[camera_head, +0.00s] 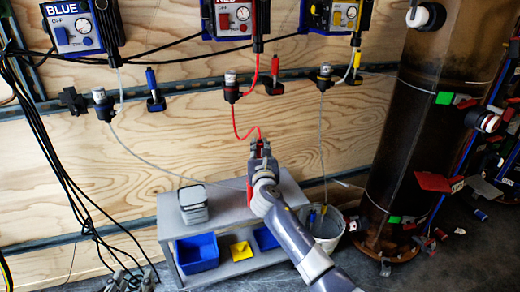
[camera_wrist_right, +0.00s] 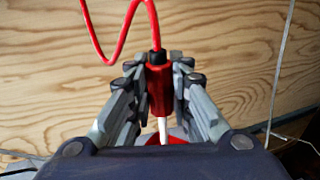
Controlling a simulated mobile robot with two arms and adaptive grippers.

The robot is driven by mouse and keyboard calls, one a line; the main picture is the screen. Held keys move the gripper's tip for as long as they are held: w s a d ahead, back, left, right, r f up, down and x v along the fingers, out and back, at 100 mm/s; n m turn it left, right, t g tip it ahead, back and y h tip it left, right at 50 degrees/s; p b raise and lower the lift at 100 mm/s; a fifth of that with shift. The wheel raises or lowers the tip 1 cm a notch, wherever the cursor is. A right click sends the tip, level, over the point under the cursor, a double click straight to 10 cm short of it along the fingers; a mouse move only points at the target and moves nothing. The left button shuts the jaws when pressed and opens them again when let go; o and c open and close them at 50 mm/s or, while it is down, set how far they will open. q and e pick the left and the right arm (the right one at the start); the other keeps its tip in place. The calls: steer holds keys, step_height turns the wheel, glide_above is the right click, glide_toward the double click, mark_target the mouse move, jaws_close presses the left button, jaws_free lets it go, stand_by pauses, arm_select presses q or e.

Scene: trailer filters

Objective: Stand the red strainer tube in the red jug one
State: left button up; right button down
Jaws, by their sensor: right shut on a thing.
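The red strainer tube (camera_wrist_right: 159,88) is between the fingers of my right gripper (camera_wrist_right: 160,78) in the right wrist view. It has a black collar with a red hose on top and a white tip pointing down. In the head view my right gripper (camera_head: 261,147) is shut on it above the grey bench, and the gripper mostly hides the tube. A red object (camera_wrist_right: 178,140), perhaps the red jug, shows partly below the tip. A sliver of red (camera_head: 250,191) also shows beside my right wrist in the head view. Whether the tip is inside it, I cannot tell. My left gripper is not in view.
The grey bench (camera_head: 235,211) holds a grey container (camera_head: 194,205); blue bins (camera_head: 197,252) and a yellow item (camera_head: 241,250) sit below. A white bucket (camera_head: 328,230) stands right of it. A dark column (camera_head: 428,110) is at right. Cables hang at left.

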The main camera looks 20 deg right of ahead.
stand_by(0.3)
steer(key=c, duration=1.4)
jaws_free()
steer(key=shift+s+f, duration=0.1)
steer(key=shift+s, duration=0.2)
steer(key=v, duration=1.1)
steer(key=shift+s, duration=0.2)
steer(key=shift+a, duration=0.15)
